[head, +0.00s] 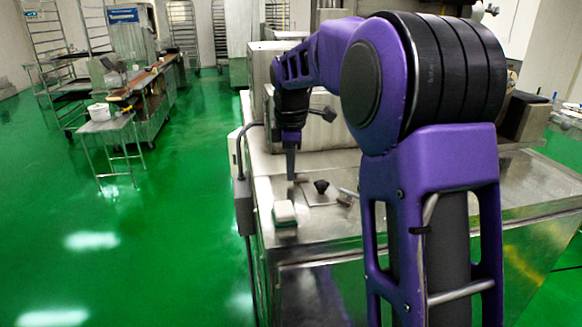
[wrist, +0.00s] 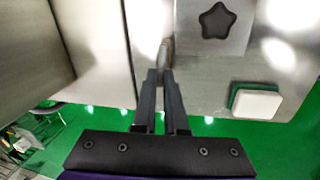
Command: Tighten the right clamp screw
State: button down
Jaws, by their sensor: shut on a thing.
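My gripper (head: 291,178) points down at the near-left part of the steel machine top. In the wrist view its two dark fingers (wrist: 162,72) come together at the tips on a small grey metal piece (wrist: 166,48). This piece may be the right clamp screw, but the fingers hide most of it and I cannot tell. A black star-shaped knob (wrist: 217,20) sits on a square metal plate beside it, apart from the fingers. The knob also shows in the head view (head: 321,186), right of my gripper. Another small metal piece (head: 346,197) lies right of the knob.
A white and green sponge-like block (wrist: 256,102) rests near the top's edge; it also shows in the head view (head: 284,212). A grey box on a post (head: 243,180) stands at the machine's left side. Green floor lies open to the left.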

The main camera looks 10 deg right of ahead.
jog(key=m, duration=0.4)
jog(key=shift+w+m+h, duration=0.3)
jog(key=shift+w+h, duration=0.05)
jog(key=shift+h, duration=0.05)
jog(key=shift+w+d+m+g, duration=0.1)
jog(key=shift+m+g, duration=0.1)
jog(key=shift+m, duration=0.75)
jog(key=shift+w+d+m+g, duration=0.1)
jog(key=shift+m+g, duration=0.1)
jog(key=shift+m, duration=0.75)
jog(key=shift+h, duration=0.3)
jog(key=c, duration=1)
grip_release()
jog(key=shift+r, duration=0.15)
notch_tip(320, 180, up, 17)
jog(key=s+a, duration=0.2)
jog(key=shift+a, duration=0.35)
